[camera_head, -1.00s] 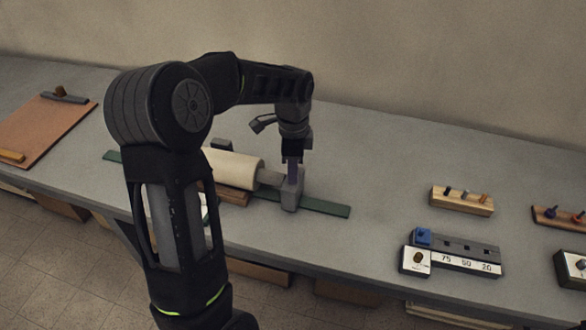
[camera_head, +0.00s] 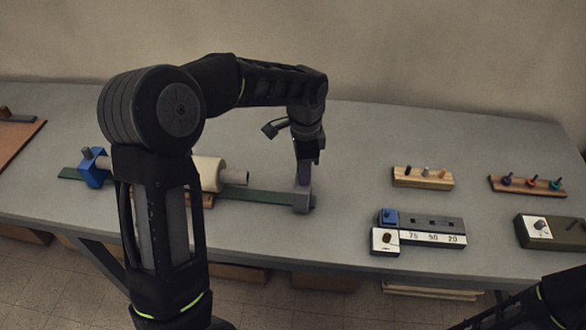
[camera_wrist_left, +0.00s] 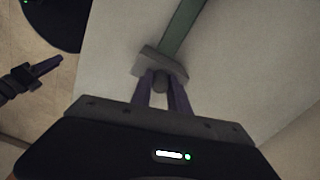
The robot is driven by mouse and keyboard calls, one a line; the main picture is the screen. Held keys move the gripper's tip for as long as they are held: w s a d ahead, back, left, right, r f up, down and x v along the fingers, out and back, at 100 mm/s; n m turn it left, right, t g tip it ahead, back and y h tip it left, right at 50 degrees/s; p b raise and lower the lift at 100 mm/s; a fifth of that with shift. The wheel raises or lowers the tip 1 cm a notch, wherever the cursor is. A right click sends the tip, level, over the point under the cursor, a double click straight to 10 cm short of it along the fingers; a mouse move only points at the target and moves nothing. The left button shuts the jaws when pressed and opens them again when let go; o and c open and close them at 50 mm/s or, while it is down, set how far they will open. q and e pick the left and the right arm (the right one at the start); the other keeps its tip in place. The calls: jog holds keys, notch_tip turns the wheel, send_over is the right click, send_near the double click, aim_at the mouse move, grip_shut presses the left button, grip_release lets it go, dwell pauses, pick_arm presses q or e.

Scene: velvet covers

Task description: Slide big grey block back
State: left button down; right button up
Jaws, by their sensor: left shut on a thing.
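The big grey block (camera_head: 301,200) stands near the right end of a green rail (camera_head: 262,196). My left gripper (camera_head: 304,178) reaches down from above and is shut on the block's upper part. In the left wrist view the block (camera_wrist_left: 148,62) lies at the purple fingertips (camera_wrist_left: 161,84), and the rail runs away beyond it. A cream roll (camera_head: 209,172) on a grey shaft (camera_head: 235,178) lies left of the block. A gap separates the shaft's end from the block. What seems to be my right gripper (camera_wrist_left: 42,72) shows at the left wrist view's left edge, its opening unclear.
A blue block (camera_head: 94,168) with a grey knob holds the rail's left end. My arm hides part of the roll. Right are wooden peg racks (camera_head: 422,178) (camera_head: 527,186), a numbered strip (camera_head: 432,232) and a dark box (camera_head: 552,232). The bench behind the block is clear.

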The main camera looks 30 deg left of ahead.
pick_arm(q)
jog(key=shift+d, duration=0.25)
jog(key=c, duration=1.3)
grip_release()
jog(key=shift+w, duration=0.1)
jog(key=shift+o, duration=0.2)
notch_tip(320, 180, up, 8)
jog(key=shift+f, duration=0.1)
